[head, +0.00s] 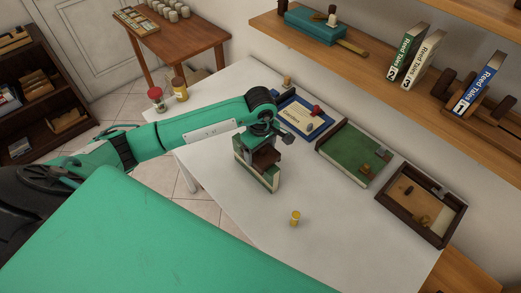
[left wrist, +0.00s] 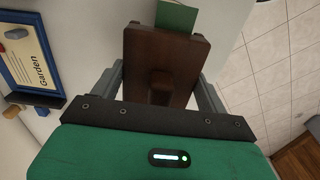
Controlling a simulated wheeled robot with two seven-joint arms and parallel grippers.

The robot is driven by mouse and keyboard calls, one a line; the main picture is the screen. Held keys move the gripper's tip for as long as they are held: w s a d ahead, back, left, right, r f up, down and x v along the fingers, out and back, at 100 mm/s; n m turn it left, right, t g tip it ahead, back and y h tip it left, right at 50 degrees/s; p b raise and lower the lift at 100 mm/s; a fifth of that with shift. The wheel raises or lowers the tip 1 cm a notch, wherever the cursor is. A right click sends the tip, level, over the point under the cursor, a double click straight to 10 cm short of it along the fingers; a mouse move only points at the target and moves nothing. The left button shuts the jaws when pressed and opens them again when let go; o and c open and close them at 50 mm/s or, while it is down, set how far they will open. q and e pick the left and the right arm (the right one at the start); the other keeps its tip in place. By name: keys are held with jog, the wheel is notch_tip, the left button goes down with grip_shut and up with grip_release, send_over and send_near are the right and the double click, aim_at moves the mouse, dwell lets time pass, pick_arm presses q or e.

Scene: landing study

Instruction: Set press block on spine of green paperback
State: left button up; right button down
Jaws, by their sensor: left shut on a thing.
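The press block (left wrist: 165,58) is dark brown wood with a raised knob, held between the two fingers of my left gripper (left wrist: 160,80) in the left wrist view. In the head view my left gripper (head: 266,143) is above the white table, shut on the block (head: 265,157). My right gripper is not in view.
A yellow cylinder (head: 295,218) stands on the white table (head: 235,215) nearer me. A blue framed card (head: 302,119), a green-lined tray (head: 345,151) and a brown tray (head: 421,205) lie behind and right. Two jars (head: 179,89) stand at the left edge. A shelf (head: 375,60) overhangs the back.

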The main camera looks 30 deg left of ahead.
pick_arm(q)
jog(key=o, duration=1.1)
jog(key=shift+r, duration=0.1)
jog(key=shift+r+p, duration=0.55)
jog(key=shift+p, duration=0.25)
notch_tip(320, 180, up, 10)
jog(key=b, duration=0.3)
jog(key=shift+r+b, duration=0.2)
jog(key=shift+b, duration=0.1)
jog(key=shift+r, duration=0.8)
